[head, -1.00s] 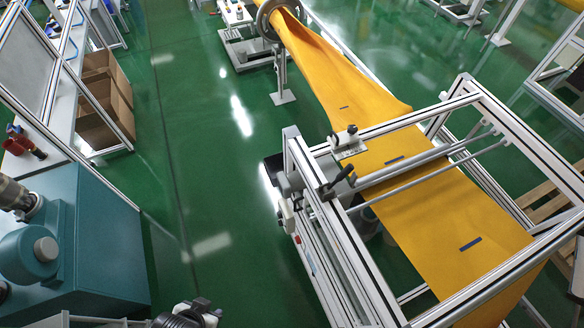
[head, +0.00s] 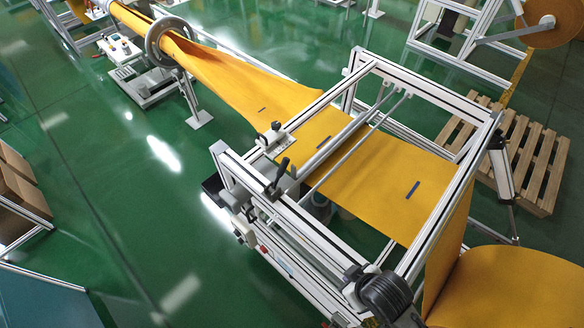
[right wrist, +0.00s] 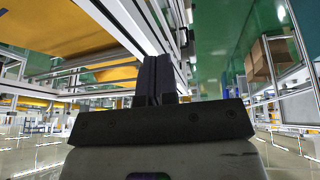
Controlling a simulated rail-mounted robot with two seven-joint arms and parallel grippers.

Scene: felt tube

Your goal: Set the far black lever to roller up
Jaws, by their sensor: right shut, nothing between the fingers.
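In the head view two black lever-like handles sit on the left side of the aluminium frame (head: 318,270). The farther black lever (head: 276,126) is short, on a light bracket (head: 273,142) by the felt's left edge. The nearer black lever (head: 281,171) stands tilted up from the side rail. Metal rollers (head: 345,158) cross the yellow felt (head: 375,180); I cannot tell clearly whether the roller is raised. My right gripper (right wrist: 158,65) is shut and empty in the right wrist view, beside a frame rail. My right arm shows dark at the head view's bottom, nearer than both levers. My left gripper is out of view.
The felt runs back to a metal ring (head: 172,42) on a stand. A felt roll (head: 500,288) is at the bottom right, and a wooden pallet (head: 530,150) lies right of the frame. Green floor left of the frame is open. Cardboard boxes (head: 18,180) stand far left.

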